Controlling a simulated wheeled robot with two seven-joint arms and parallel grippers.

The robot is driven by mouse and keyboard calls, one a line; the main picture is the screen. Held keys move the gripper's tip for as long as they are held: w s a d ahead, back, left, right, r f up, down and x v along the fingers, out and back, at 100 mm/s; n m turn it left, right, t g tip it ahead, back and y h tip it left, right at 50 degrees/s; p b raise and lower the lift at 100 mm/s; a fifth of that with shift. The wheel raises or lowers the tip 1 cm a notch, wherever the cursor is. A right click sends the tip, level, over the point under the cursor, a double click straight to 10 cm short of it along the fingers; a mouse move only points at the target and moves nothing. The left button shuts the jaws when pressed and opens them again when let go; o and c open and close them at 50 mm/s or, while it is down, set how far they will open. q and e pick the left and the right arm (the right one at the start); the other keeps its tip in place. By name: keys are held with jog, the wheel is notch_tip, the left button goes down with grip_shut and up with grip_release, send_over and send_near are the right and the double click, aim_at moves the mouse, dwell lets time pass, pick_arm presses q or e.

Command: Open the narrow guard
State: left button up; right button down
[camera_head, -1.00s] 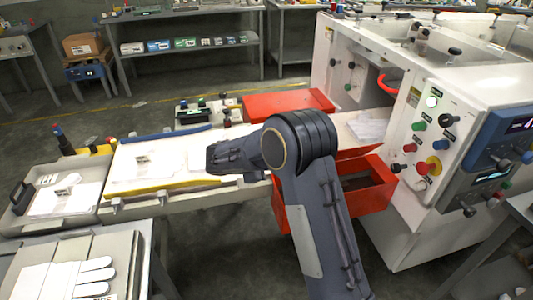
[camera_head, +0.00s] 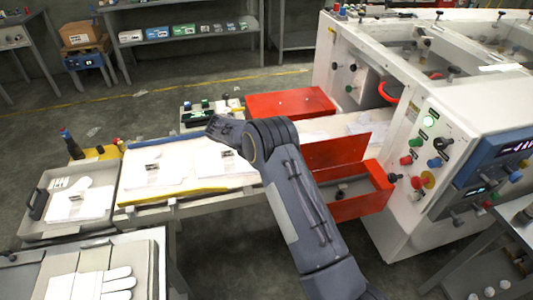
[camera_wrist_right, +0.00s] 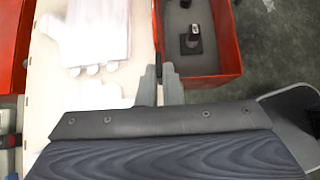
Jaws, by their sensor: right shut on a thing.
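The front red guard, seemingly the narrow one, has its lid (camera_head: 338,150) tilted up above an open red box (camera_head: 364,208). In the right wrist view the lid shows as a thin upright red strip (camera_wrist_right: 158,35) along the open box (camera_wrist_right: 212,90). My right gripper (camera_wrist_right: 160,88) is shut at the near end of this strip, on a dark part of the guard between its fingers. In the head view my right arm hides the fingers. My left gripper is in neither current view.
White gloves (camera_wrist_right: 98,30) lie on the bed beside the open box. The machine's control panel (camera_head: 432,150) stands at the right. A tray (camera_head: 62,212) is at the left end.

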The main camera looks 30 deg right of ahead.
dwell(0.3)
jog(key=c, duration=1.6)
grip_release()
jog(key=b+v, duration=0.1)
jog(key=v, duration=0.7)
jog(key=shift+b, duration=0.3)
jog(key=shift+w+f, duration=0.1)
